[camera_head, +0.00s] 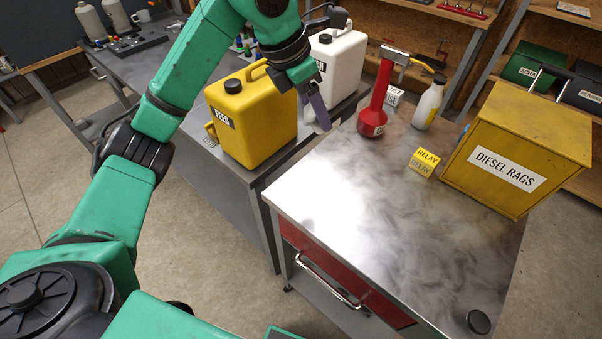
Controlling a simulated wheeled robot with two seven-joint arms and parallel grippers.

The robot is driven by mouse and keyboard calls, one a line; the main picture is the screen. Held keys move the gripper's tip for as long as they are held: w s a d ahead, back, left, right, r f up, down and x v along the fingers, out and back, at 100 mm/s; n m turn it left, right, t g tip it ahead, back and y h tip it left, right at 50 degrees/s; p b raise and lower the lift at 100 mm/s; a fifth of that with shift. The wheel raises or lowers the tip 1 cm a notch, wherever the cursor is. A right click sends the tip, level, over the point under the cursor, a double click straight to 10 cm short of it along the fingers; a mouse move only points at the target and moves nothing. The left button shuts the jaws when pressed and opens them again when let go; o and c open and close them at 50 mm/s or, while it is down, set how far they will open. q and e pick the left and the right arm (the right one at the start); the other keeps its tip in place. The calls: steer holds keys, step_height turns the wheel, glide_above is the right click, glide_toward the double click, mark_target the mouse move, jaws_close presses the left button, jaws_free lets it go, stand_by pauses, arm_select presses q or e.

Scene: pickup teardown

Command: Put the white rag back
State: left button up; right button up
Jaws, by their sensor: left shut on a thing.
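My left gripper (318,112) points down between the yellow jerrycan and the red-handled tool, above the gap by the near bench. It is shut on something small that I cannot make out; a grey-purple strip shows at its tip. I cannot recognise a white rag anywhere in view. The yellow box labelled DIESEL RAGS (529,140) stands at the right back of the steel-topped cabinet (370,215); its inside is hidden. My right gripper is not in view.
A yellow jerrycan (250,115) and a white jerrycan (338,65) stand on the bench behind. A red tool (376,105), a white bottle (429,103) and a yellow RELAY block (424,162) are on the cabinet's back part. A black puck (478,322) lies at its front right. The middle is clear.

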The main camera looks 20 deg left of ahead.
arm_select(q)
steer(key=f+p, duration=0.1)
steer(key=f, duration=0.5)
steer(key=f+p, duration=0.1)
steer(key=f, duration=0.5)
steer(key=f+p, duration=0.1)
steer(key=f, duration=0.5)
steer(key=shift+s+d+f, duration=0.2)
steer(key=shift+d+f, duration=0.05)
steer(key=shift+d, duration=0.1)
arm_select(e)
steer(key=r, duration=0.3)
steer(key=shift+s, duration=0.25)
arm_select(q)
steer(key=shift+a+f, duration=0.1)
steer(key=shift+f, duration=0.05)
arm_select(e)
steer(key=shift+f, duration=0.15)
arm_select(q)
steer(key=o, duration=1.2)
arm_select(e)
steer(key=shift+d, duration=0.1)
